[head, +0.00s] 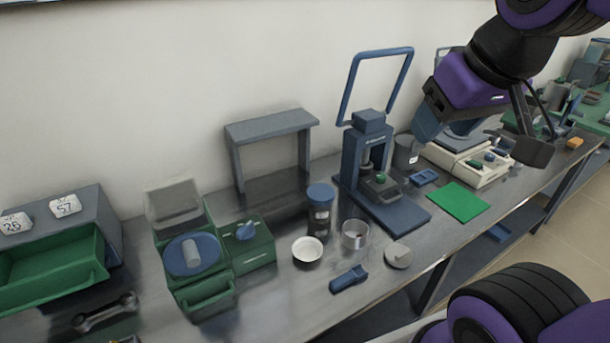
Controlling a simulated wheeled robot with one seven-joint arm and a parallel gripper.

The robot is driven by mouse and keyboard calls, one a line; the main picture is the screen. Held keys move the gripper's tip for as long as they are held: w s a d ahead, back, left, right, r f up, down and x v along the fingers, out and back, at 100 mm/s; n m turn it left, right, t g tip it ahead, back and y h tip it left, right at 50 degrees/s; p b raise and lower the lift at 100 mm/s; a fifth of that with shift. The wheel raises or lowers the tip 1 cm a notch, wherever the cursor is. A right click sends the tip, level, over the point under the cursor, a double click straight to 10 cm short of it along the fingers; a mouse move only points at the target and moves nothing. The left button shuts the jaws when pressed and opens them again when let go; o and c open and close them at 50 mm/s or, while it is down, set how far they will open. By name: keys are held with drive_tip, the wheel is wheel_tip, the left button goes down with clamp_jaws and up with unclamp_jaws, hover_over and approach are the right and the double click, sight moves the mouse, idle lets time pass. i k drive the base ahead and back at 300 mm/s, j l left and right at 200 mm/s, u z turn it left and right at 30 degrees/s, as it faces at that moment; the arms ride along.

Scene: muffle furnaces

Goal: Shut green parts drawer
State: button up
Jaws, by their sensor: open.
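A green parts drawer (55,270) is at the far left of the bench. It stands pulled out of a grey cabinet (93,212), and I look down into its open top; its left end is cut off by the picture edge. The part of the drawer that I see inside looks empty. My gripper (478,138) is at the upper right, open and with nothing seen between its fingers. It is above the back right of the bench, far from the drawer.
A wrench (105,312) lies in front of the drawer. A green machine with a blue disc (193,254) stands right of it. A white dish (307,250), a blue-lidded jar (320,212) and a blue press (370,165) stand along the bench. Labelled white blocks (66,205) sit on the cabinet.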

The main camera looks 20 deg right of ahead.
sight(33, 273)
drive_tip(key=k+u, duration=0.1)
drive_tip(key=u, duration=0.35)
drive_tip(key=k+u, duration=0.1)
drive_tip(key=u, duration=0.35)
drive_tip(key=k+j+u, duration=0.1)
drive_tip(key=u, duration=0.35)
